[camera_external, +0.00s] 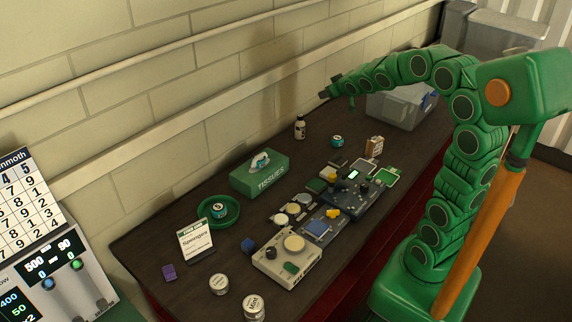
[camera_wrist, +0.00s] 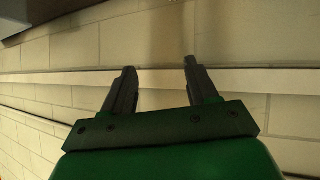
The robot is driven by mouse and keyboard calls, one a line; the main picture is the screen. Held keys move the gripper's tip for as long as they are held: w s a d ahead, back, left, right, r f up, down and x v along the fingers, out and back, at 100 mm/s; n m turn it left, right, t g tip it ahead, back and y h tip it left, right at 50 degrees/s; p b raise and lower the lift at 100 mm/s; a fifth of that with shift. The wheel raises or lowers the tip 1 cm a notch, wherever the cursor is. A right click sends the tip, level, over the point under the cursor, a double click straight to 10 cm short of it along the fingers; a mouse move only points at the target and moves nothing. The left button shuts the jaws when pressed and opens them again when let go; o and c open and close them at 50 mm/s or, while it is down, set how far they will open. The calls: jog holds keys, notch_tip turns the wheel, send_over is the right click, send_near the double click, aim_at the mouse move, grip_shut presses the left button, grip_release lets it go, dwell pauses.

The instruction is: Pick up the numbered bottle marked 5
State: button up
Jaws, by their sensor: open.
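A small dark bottle (camera_external: 300,127) with a white label stands upright near the back edge of the dark bench in the external view. The mark on its label is too small to read. My gripper (camera_external: 325,94) is in the air above the bench, up and to the right of this bottle in the picture, and apart from it. In the wrist view my gripper (camera_wrist: 159,68) has its two fingers spread with nothing between them. That view shows the block wall behind, and no bottle.
A card sign (camera_external: 196,241), tins (camera_external: 219,284), electronic devices (camera_external: 287,262) and a grey bin (camera_external: 400,108) also stand there. The bench around the dark bottle is clear.

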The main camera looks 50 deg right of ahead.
aim_at(302, 118)
jog(key=w+d+n+t+y, duration=0.2)
jog(key=w+d+t+y, duration=0.25)
jog(key=w+t, duration=0.5)
notch_tip(302, 118, down, 20)
jog(key=w+g, duration=0.2)
jog(key=shift+w+a+r, duration=0.1)
jog(key=shift+w+a, duration=0.05)
jog(key=shift+w, duration=1.7)
jog(key=shift+w+a, duration=0.1)
jog(key=shift+w, duration=1.7)
grip_shut()
